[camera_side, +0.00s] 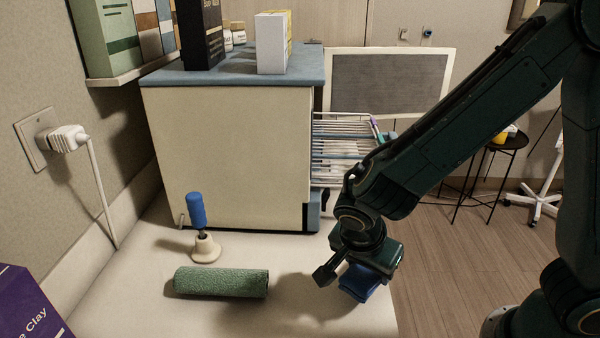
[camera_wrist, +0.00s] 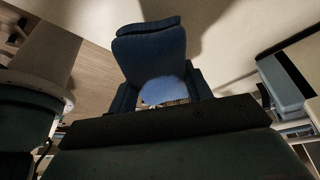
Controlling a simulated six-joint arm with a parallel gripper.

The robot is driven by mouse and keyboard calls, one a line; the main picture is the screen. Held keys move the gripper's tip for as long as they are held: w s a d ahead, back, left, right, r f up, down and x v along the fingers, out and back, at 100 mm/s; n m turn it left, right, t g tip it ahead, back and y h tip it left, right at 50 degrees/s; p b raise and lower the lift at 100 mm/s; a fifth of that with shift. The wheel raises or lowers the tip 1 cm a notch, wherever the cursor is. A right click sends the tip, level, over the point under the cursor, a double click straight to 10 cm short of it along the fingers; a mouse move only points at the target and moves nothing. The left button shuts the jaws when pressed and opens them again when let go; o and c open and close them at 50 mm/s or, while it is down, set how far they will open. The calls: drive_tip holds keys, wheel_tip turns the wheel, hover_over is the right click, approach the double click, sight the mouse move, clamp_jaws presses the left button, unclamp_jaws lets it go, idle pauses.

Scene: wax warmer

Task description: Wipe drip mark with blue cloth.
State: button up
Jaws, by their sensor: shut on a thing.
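My gripper (camera_side: 352,270) is at the right end of the white counter in the side view, low over its edge, and is shut on the blue cloth (camera_side: 361,283). The cloth hangs below the gripper as a folded dark blue bundle. Whether it touches the counter I cannot tell. In the wrist view the blue cloth (camera_wrist: 149,52) fills the middle, beyond the dark gripper bar, with a lighter blue patch on its near part. I cannot make out a drip mark in either view; shadow darkens the counter beside the gripper.
A green rolled towel (camera_side: 221,282) lies left of my gripper. A blue-handled tool (camera_side: 197,211) stands upright in a cream holder (camera_side: 206,248). A cream cabinet (camera_side: 226,155) with a wire rack (camera_side: 345,150) stands behind. A purple box (camera_side: 28,305) is at front left.

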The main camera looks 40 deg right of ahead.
drive_tip(key=shift+r, duration=1.75)
drive_tip(key=shift+w+d+r+n, duration=0.1)
drive_tip(key=shift+w+r+n, duration=0.35)
drive_tip(key=shift+w, duration=0.3)
drive_tip(key=w+d+r+n+t+y, duration=0.3)
drive_tip(key=w+d+r+n+y, duration=0.1)
drive_tip(key=w+d+r+n, duration=1)
drive_tip(key=shift+w+d+r+n+t+y, duration=0.35)
drive_tip(key=shift+d+r+n, duration=0.3)
drive_tip(key=shift+d, duration=0.6)
drive_tip(key=shift+s, duration=0.1)
